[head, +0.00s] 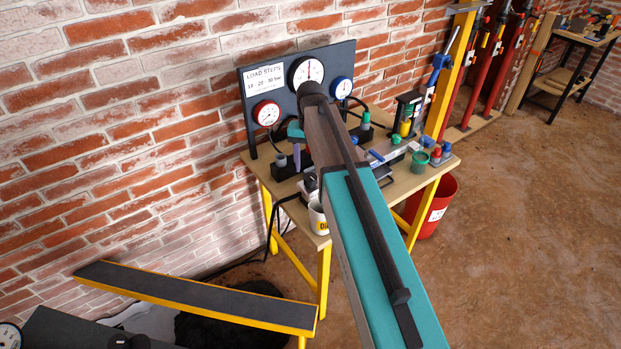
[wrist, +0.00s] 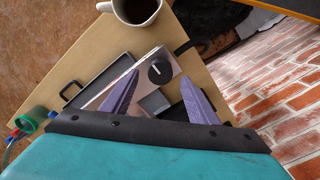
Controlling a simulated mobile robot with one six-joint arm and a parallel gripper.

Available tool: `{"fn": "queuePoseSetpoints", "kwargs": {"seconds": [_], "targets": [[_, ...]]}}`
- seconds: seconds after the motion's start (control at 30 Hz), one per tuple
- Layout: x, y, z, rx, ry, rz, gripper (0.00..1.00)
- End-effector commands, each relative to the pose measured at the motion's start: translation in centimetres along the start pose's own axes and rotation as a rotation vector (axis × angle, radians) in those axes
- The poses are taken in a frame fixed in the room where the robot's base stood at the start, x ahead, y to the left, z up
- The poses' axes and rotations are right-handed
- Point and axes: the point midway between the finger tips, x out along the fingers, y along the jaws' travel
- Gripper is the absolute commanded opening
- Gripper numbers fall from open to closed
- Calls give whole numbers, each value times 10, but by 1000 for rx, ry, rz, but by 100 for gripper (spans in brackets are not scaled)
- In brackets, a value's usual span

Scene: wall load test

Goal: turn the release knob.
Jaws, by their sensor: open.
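The release knob (wrist: 160,71) is a round black knob with a pale mark, on a light metal plate (wrist: 135,82) over the wooden bench. In the wrist view it shows just beyond and between the two purple-grey fingertips of my gripper (wrist: 160,75). The fingers are spread apart with nothing gripped between them. I cannot tell how high the fingertips are above the knob. A small grey block (wrist: 154,102) shows between the fingers, nearer the wrist.
A white mug (head: 317,218) stands at the bench's near edge. A gauge panel (head: 342,60) with several dials stands behind, against the brick wall. Fittings and a green cup (head: 419,162) crowd the bench's right side. A red bucket (head: 437,205) stands below. Open floor lies right.

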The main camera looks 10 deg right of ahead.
Motion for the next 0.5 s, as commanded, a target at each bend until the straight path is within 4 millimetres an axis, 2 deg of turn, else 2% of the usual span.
{"fn": "queuePoseSetpoints", "kwargs": {"seconds": [0.03, 0.2, 0.5], "targets": [[9, 0, 0, 0, 0, 0, 54], [25, 0, 0, 0, 0, 0, 54], [39, 0, 0, 0, 0, 0, 54]]}}
